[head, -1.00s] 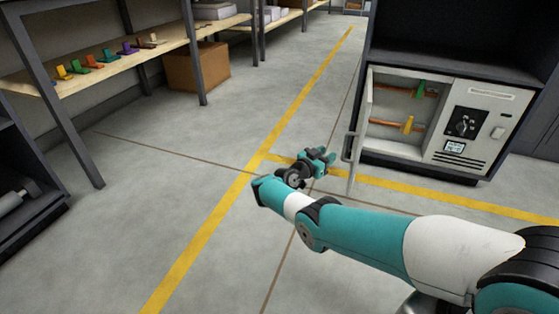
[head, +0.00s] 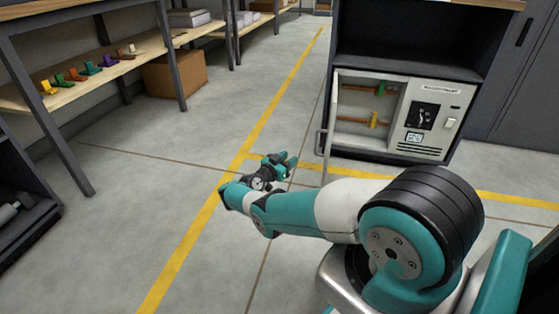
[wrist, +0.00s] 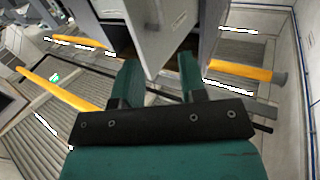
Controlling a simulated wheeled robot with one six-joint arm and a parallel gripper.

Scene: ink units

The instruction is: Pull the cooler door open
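The cooler is a white unit (head: 432,118) set low in a dark cabinet. Its door (head: 328,135) stands open, swung outward on the left side and seen almost edge-on. A grey bar handle (head: 319,143) is on the door's outer face. My gripper (head: 288,161) is just left of the handle in the head view, with a small gap between them. In the wrist view my gripper (wrist: 158,72) has its two teal fingers apart, with no handle visible between them. A pale panel edge (wrist: 150,38) shows beyond the fingertips; I cannot tell surely whether it is the door.
Inside the cooler are a green piece (head: 380,88) and a yellow piece (head: 374,120) on rails. Shelving with coloured pieces (head: 90,70) and a cardboard box (head: 175,75) stand at the left. The floor (head: 130,190) between is clear.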

